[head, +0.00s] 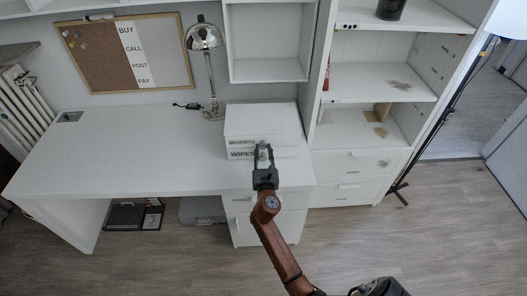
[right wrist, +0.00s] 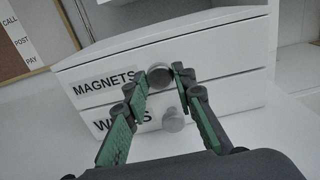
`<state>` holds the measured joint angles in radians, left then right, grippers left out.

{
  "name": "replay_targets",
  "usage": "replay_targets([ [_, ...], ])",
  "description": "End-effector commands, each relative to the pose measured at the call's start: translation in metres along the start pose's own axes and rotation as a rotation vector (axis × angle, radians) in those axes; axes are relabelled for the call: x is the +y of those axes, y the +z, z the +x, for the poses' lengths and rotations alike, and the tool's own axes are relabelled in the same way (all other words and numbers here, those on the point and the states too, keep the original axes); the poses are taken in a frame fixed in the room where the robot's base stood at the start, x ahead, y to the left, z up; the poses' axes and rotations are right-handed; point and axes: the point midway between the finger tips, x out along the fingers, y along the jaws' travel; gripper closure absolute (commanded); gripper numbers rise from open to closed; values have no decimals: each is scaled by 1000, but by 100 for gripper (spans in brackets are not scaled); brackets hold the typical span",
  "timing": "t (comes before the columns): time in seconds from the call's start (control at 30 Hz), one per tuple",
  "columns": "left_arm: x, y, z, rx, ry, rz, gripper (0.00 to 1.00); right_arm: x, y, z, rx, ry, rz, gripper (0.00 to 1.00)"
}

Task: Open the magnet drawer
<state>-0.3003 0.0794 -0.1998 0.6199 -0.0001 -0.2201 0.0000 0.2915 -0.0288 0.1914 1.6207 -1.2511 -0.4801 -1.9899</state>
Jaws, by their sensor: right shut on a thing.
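A small white two-drawer box (head: 262,121) stands on the desk. Its upper drawer, the magnet drawer (right wrist: 218,68), carries the label MAGNETS and a round grey knob (right wrist: 159,77). Its lower drawer (right wrist: 205,103) carries the label WIPES and its own knob (right wrist: 172,120). Both drawers look closed in the right wrist view. My right gripper (head: 263,150) is in front of the box; in the right wrist view its green-padded fingers (right wrist: 160,76) are on either side of the upper knob, shut on it. My left gripper does not show.
The white desk (head: 130,150) is largely clear to the left of the box. A chrome lamp (head: 207,70) stands behind, left of the box. A shelf unit (head: 375,80) rises on the right. A board (head: 125,52) hangs on the wall.

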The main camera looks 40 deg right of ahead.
Motion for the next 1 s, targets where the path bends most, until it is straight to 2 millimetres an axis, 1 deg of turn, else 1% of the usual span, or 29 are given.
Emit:
replay_targets([
  [0.03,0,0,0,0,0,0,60,0,0,0,0,0,0,84],
  [0.27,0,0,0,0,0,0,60,0,0,0,0,0,0,99],
  [0.67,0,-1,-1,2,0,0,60,0,0,-3,1,0,0,100],
  [0.77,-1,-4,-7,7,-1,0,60,-1,0,-15,3,0,-1,100],
  [1.0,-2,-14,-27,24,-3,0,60,-2,1,-74,4,-1,-1,100],
])
